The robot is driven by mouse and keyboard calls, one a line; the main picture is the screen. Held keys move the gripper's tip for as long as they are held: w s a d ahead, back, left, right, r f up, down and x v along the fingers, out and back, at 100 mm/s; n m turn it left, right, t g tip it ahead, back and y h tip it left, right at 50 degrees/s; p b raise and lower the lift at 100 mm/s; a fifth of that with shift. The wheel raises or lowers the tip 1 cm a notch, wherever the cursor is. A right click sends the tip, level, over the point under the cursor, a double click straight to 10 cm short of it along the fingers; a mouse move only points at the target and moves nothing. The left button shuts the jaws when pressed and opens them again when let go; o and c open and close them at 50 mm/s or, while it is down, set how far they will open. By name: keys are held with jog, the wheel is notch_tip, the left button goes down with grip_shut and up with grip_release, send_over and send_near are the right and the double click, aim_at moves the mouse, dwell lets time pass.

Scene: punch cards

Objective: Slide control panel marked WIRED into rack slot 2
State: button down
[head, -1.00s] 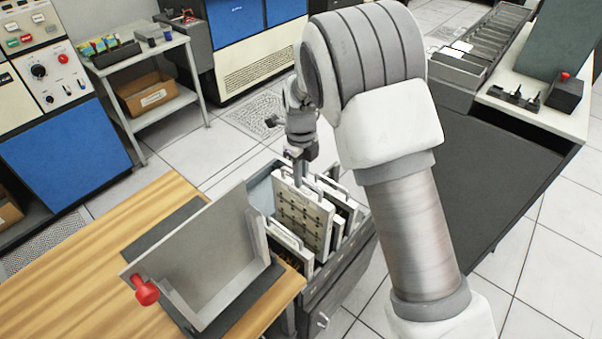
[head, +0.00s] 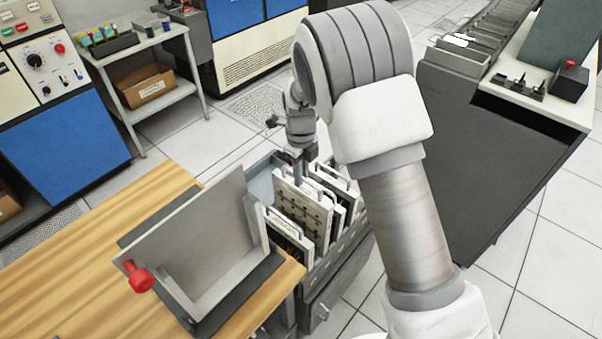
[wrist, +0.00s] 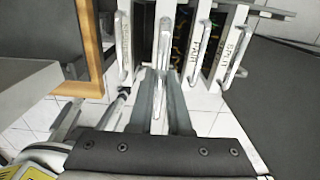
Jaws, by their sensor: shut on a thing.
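My gripper (head: 299,180) points down over a grey bin (head: 352,255) and is shut on the handle of an upright pale panel (head: 302,212) with a dotted face. In the wrist view, my fingers (wrist: 163,88) close around this panel's handle (wrist: 163,55); I cannot read its label. Other upright panels stand close on both sides, including one at the front left (head: 291,232). The wrist view shows a panel to the right (wrist: 197,45) that seems marked FAIR and another (wrist: 235,45) that seems marked SPLIT. I cannot make out WIRED or slot numbers.
A grey open-topped metal frame (head: 205,225) with a red knob (head: 139,279) sits on the wooden bench (head: 60,262), left of the bin. A dark desk (head: 480,170) stands to the right. A small shelf cart (head: 175,97) is at the back left.

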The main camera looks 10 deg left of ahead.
aim_at(301, 191)
jog(key=shift+w, duration=0.1)
jog(key=shift+f+b, duration=1.95)
jog(key=shift+f, duration=1.4)
